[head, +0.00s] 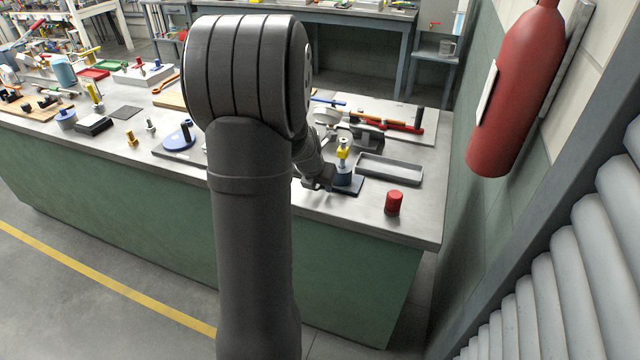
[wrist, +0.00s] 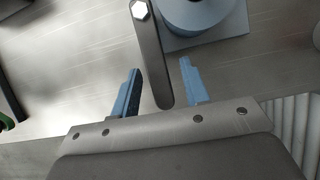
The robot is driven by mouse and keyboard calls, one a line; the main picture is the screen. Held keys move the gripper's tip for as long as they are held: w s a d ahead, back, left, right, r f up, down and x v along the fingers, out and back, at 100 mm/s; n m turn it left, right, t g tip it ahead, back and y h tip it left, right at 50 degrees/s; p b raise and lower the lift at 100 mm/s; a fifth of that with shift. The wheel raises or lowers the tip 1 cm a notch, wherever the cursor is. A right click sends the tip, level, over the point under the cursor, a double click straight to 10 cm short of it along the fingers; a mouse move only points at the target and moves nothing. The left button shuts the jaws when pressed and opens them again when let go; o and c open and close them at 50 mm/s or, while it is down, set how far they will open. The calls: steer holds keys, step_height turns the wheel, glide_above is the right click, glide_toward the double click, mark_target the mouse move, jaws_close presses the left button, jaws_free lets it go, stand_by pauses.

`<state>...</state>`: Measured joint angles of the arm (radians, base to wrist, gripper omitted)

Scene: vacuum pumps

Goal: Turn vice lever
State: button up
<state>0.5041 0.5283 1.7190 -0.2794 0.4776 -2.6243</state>
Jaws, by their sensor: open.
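The vice lever (wrist: 150,55) is a flat dark grey bar with a bright hex bolt at its far end. In the wrist view it runs from the top edge down between the fingers of my gripper (wrist: 160,72). The fingers are blue and open, one on each side of the lever's rounded free end, with gaps visible. The round blue-grey vice body (wrist: 205,12) sits at the top on a square plate (wrist: 232,20), partly cut off. In the head view, my gripper (head: 320,181) is beside the vice (head: 343,177), with a yellow part (head: 343,150) above it. The lever cannot be made out there.
A grey tray (head: 390,170) lies right of the vice, and a red cylinder (head: 393,203) stands near the bench's front edge. A blue round-based part (head: 180,137) is to the left. Bare bench (head: 345,212) shows in front. My arm hides part of the bench.

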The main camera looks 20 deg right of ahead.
steer(key=shift+r, duration=0.15)
steer(key=shift+v, duration=0.9)
steer(key=shift+r, duration=0.1)
steer(key=v, duration=0.5)
steer(key=shift+s+a+r, duration=0.15)
steer(key=shift+r, duration=0.2)
steer(key=shift+x, duration=3.1)
